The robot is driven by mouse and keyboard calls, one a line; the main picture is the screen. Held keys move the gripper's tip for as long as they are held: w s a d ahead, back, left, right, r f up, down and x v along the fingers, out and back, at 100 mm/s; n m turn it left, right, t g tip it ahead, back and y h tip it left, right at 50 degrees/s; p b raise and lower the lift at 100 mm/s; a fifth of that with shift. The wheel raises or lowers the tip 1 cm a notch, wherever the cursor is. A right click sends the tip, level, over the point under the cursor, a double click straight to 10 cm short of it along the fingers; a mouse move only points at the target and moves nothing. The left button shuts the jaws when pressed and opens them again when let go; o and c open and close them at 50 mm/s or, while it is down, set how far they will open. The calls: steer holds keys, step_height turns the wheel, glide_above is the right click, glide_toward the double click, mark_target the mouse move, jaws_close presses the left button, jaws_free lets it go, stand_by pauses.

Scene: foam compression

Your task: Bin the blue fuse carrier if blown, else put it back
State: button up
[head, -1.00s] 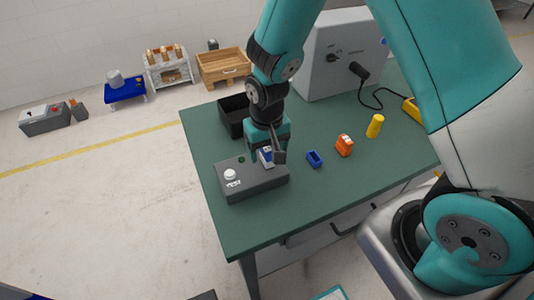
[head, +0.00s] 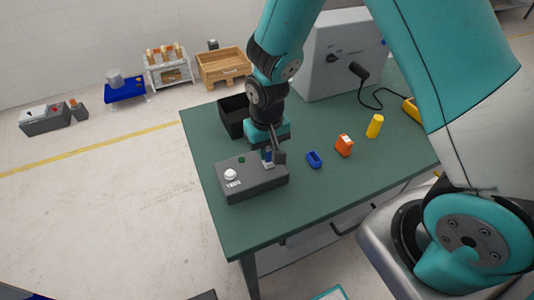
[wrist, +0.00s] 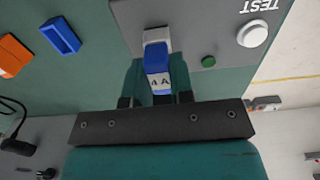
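In the head view my gripper (head: 268,155) is low over the right end of the grey test box (head: 250,184). The carrier's far end meets a light grey socket (wrist: 157,37) on the box; how deep it sits is hidden. The box has a white TEST button (wrist: 252,34) and a dark green lamp (wrist: 208,62). A black bin (head: 229,116) stands behind the box.
A large grey cabinet (head: 340,60) with a black cable stands at the back. The table's front is clear.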

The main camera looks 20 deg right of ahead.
jaws_close()
steer(key=shift+r, duration=0.1)
steer(key=shift+r+p, duration=2.5)
steer(key=shift+r, duration=0.45)
steer(key=shift+f, duration=0.1)
